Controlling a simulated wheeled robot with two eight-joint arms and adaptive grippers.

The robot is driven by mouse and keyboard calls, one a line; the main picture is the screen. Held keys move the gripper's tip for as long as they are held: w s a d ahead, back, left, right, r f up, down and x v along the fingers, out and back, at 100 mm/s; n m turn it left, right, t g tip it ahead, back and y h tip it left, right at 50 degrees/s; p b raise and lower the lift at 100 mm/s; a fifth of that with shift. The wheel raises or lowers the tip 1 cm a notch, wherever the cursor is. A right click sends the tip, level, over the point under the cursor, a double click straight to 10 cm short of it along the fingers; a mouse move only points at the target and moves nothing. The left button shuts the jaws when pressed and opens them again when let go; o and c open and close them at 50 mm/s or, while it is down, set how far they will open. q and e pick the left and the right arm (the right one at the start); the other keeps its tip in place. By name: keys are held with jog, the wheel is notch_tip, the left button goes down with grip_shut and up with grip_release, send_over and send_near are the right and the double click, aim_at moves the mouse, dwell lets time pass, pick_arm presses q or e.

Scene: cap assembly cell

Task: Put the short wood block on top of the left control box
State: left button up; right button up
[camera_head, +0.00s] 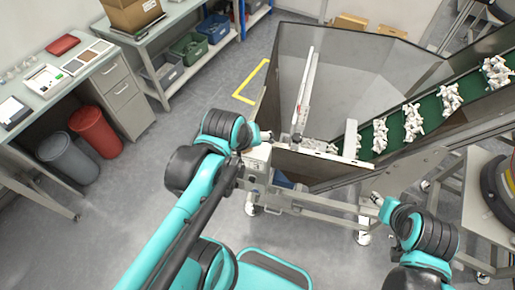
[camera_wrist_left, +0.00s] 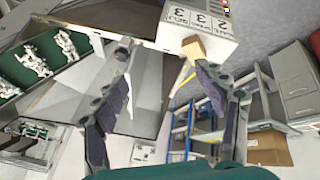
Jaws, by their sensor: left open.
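The short wood block (camera_wrist_left: 194,49) shows in the left wrist view at the edge of a white control box (camera_wrist_left: 210,22) with upside-down lettering. It appears to rest against the box's upper edge; the exact contact is unclear. My left gripper (camera_wrist_left: 160,68) is open, its fingers wide apart. The block is near the tip of the finger on the right; I cannot tell whether they touch. In the head view my left gripper (camera_head: 265,136) is above the control box (camera_head: 257,165), and the block cannot be made out. My right gripper (camera_head: 376,198) is small and unclear in the head view.
A large grey hopper (camera_head: 330,75) and a green conveyor (camera_head: 430,115) carrying white parts stand beyond the grippers. A desk (camera_head: 60,85), bins (camera_head: 95,130) and a shelf rack (camera_head: 185,45) stand at the left. Open floor lies between.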

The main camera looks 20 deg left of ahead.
pick_arm(q)
jog(key=m, duration=0.2)
jog(key=s+d+m, duration=0.1)
jog(key=m, duration=0.1)
jog(key=d+m+t, duration=0.1)
jog(key=m, duration=0.1)
jog(key=shift+s+d+r+m, duration=0.1)
jog(key=shift+s+d+m, duration=0.05)
jog(key=shift+s+m, duration=0.25)
jog(key=shift+w, duration=0.1)
notch_tip(320, 180, down, 14)
jog(key=b, duration=1.3)
jog(key=shift+b, duration=0.4)
